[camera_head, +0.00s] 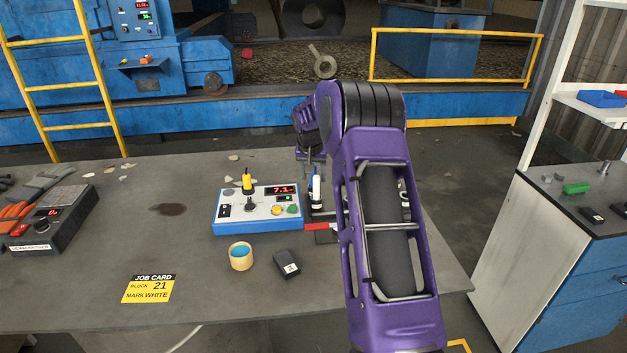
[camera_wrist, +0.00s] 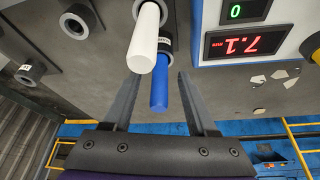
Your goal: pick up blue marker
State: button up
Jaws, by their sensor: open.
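The blue marker (camera_wrist: 160,92) stands in a dark holder beside the control box, close to a white marker (camera_wrist: 145,45). In the wrist view my gripper (camera_wrist: 159,77) is open, and the blue marker's end shows between its two fingers, with gaps on both sides. The white marker is just left of it, near the left fingertip. In the head view my gripper (camera_head: 311,158) is above the white marker (camera_head: 317,184), and a small bit of blue shows low beside it. My arm hides the area to the right. I cannot tell whether a finger touches either marker.
An empty dark socket (camera_wrist: 74,25) is nearby.

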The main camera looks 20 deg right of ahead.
grip_shut()
dwell(0.5)
